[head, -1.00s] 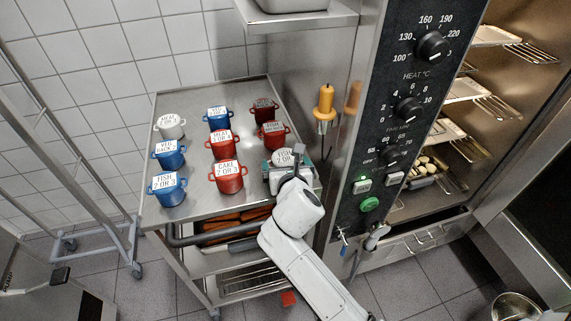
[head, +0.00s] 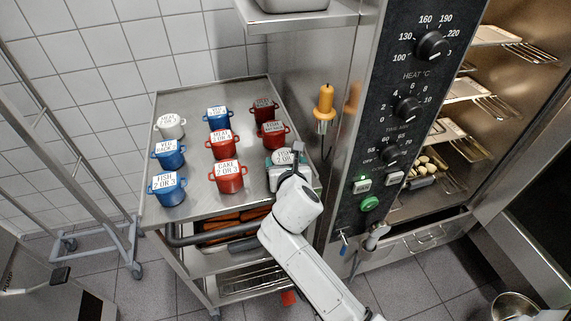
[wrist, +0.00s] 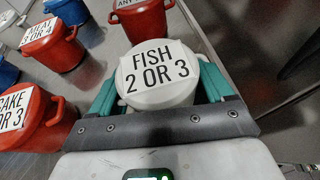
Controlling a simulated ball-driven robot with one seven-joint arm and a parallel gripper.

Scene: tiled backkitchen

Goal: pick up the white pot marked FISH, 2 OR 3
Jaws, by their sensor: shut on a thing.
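The white pot marked FISH, 2 OR 3 (wrist: 158,95) is at the centre of the wrist view, its label upright and readable. My gripper (wrist: 158,88) has a teal finger on each side of it and is shut on it. In the head view the white pot (head: 284,157) is at the front right of the steel trolley top (head: 205,206), partly hidden behind my gripper (head: 285,168) and arm. I cannot tell whether its base touches the trolley top.
A red CAKE pot (head: 228,180) stands to the left, and a dark red FISH pot (head: 273,136) stands just behind. Several blue, red and white pots fill the rest of the trolley. The oven's control panel (head: 392,130) rises close on the right.

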